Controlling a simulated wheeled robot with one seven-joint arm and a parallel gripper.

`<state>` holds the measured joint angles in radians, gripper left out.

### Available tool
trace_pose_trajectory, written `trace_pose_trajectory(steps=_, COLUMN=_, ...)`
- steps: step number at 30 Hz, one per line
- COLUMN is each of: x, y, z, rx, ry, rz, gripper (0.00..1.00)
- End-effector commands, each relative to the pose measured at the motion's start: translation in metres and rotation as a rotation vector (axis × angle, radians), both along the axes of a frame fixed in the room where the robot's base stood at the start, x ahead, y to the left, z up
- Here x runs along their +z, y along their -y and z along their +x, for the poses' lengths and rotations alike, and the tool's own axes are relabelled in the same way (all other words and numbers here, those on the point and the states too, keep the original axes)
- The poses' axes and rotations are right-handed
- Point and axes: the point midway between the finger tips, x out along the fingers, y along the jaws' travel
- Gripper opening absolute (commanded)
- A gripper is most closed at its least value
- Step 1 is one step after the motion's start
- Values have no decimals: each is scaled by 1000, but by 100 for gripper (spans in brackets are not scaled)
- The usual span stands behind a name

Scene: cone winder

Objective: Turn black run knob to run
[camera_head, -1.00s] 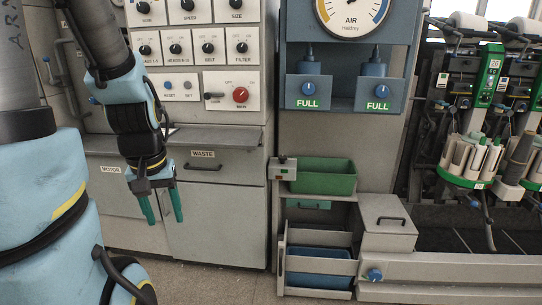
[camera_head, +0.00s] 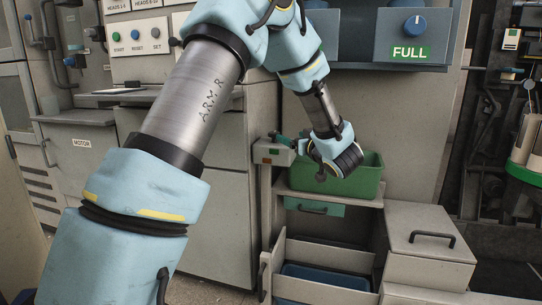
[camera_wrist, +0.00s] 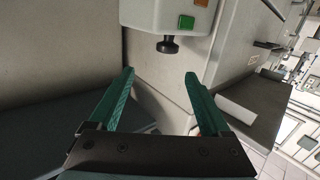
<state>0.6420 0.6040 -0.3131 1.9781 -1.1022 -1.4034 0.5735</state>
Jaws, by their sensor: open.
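The black run knob (camera_wrist: 168,44) sticks out of a small pale control box (camera_wrist: 165,15) in the wrist view. The box also shows in the head view (camera_head: 272,154), beside the green bin. My gripper (camera_wrist: 160,73) is open and empty. Its two green fingers point toward the box, and the knob lies beyond the fingertips, roughly between their lines, with no contact visible. In the head view my gripper (camera_head: 284,139) is mostly hidden behind my wrist, with a bit of green finger showing close to the box top.
The green bin (camera_head: 364,187) sits under my wrist. A lidded grey box (camera_head: 432,230) and a blue tray (camera_head: 325,277) are lower down. A blue unit labelled FULL (camera_head: 411,38) hangs above. The grey cabinet (camera_head: 220,210) stands left of the control box.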

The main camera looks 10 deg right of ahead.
Motion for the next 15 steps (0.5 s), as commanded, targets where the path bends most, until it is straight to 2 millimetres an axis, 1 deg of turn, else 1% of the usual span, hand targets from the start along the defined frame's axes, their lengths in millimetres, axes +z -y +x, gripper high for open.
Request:
trace_pose_trajectory(steps=1, x=-15, y=3, z=-6, rx=30, ry=15, rz=9, gripper=82)
trace_pose_trajectory(steps=4, x=-19, y=5, z=-14, rx=78, ry=34, rz=28, gripper=82)
trace_pose_trajectory(steps=7, x=-19, y=4, z=-14, rx=99, ry=42, rz=34, gripper=82)
trace_pose_trajectory(steps=11, x=-18, y=-2, z=1, rx=105, ry=43, rz=36, gripper=82)
trace_pose_trajectory(steps=15, x=-19, y=-10, z=26, rx=105, ry=43, rz=34, gripper=82)
